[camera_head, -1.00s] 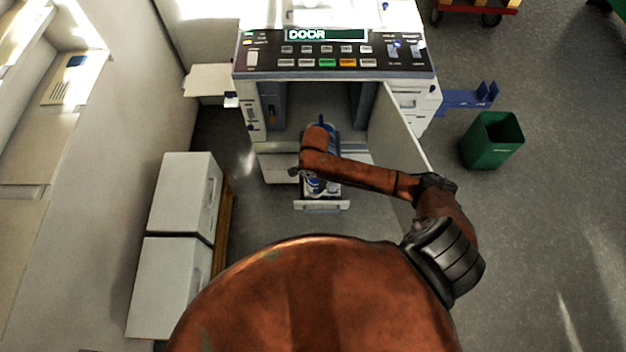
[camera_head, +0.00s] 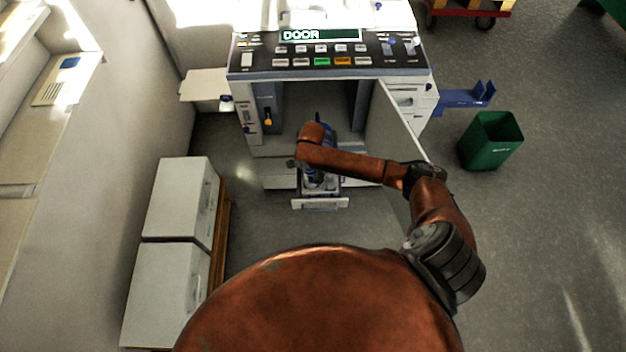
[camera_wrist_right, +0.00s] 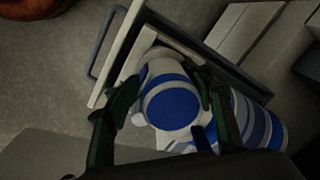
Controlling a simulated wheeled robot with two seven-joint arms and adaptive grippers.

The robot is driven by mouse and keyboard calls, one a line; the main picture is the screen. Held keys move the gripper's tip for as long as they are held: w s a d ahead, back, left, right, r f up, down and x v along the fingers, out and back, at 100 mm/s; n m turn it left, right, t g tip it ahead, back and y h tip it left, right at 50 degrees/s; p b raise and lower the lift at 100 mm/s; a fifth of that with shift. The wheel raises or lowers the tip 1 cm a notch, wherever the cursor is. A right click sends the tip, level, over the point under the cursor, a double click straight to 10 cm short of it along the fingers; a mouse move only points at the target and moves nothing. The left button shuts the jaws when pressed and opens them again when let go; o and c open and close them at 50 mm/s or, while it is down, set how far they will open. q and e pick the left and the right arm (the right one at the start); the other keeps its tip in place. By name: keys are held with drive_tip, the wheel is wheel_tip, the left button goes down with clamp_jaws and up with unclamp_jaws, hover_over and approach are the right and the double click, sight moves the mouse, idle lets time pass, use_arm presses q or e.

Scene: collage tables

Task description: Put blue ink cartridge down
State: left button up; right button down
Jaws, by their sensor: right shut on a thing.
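The blue ink cartridge (camera_wrist_right: 172,103), white and blue with a round blue end, is between the fingers of my right gripper (camera_wrist_right: 165,92) in the right wrist view. A blue and white striped body (camera_wrist_right: 258,125) shows behind the right finger; I cannot tell if it is the same cartridge. In the head view my right forearm hides most of the gripper, over a pulled-out tray (camera_head: 321,203) low in the front of the copier (camera_head: 333,75). The tray's rim also shows in the wrist view (camera_wrist_right: 118,58). I cannot tell whether the cartridge touches it. My left gripper is not seen.
The copier's display reads DOOR, and its door (camera_head: 396,130) stands open to the right of my forearm. White cabinets (camera_head: 172,205) stand at the left. A green bin (camera_head: 490,140) stands on the floor at the right. A blue holder (camera_head: 466,97) sticks out from the copier's right side.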

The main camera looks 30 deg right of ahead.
sight(312, 181)
drive_tip(key=c, duration=1.3)
unclamp_jaws()
drive_tip(key=s+f, duration=0.2)
drive_tip(key=f, duration=0.1)
drive_tip(key=shift+a, duration=0.35)
drive_tip(key=shift+o, duration=0.2)
drive_tip(key=shift+w+d+f+g, duration=0.15)
drive_tip(key=shift+w+f+g, duration=0.25)
drive_tip(key=shift+w+f, duration=0.55)
drive_tip(key=shift+w, duration=0.4)
drive_tip(key=shift+s+d+r, duration=0.2)
drive_tip(key=shift+s+r, duration=0.4)
drive_tip(key=shift+r, duration=0.15)
drive_tip(key=shift+s+r, duration=0.35)
drive_tip(key=shift+s, duration=0.05)
drive_tip(key=shift+w+a+f, duration=0.1)
drive_tip(key=shift+w+f, duration=0.2)
drive_tip(key=shift+w, duration=0.25)
drive_tip(key=shift+w+r, duration=0.1)
drive_tip(key=shift+w, duration=0.05)
wheel_tip(312, 181, up, 11)
drive_tip(key=p, duration=0.3)
drive_tip(key=shift+p, duration=0.35)
drive_tip(key=shift+r, duration=0.4)
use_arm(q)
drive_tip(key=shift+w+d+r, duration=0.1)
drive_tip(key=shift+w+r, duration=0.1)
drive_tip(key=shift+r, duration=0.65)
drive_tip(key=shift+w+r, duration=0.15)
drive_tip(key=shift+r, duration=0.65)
